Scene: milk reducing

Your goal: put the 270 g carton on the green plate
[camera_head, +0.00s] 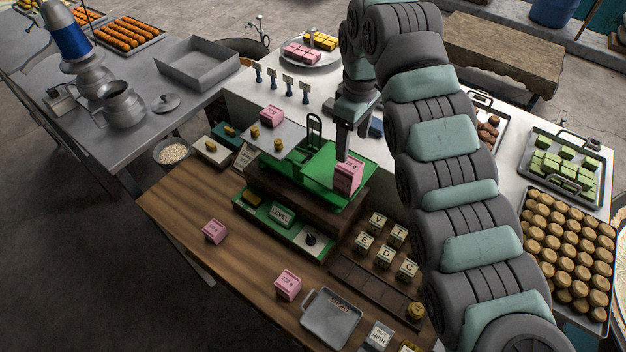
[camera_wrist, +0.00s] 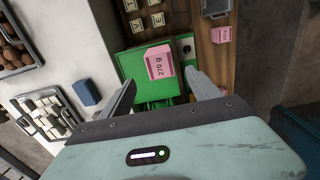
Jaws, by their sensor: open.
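The pink 270 g carton (camera_head: 348,177) rests on the green plate (camera_head: 318,166), toward its right end. In the wrist view the carton (camera_wrist: 160,60) shows its "270 g" label, with the green plate (camera_wrist: 131,66) around it. My gripper (camera_head: 343,150) is just above and beside the carton in the head view. In the wrist view my gripper (camera_wrist: 161,84) has its two fingers spread apart, one to each side of the carton's near end, with gaps between. Nothing is held. The carton's underside is hidden.
Another pink carton (camera_head: 270,115) sits on the scale's pale plate (camera_head: 289,138). Two more cartons, one at left (camera_head: 214,231) and one in front (camera_head: 288,284), stand on the wooden table. Lettered blocks (camera_head: 377,223) and a grey tray (camera_head: 331,319) are nearby.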

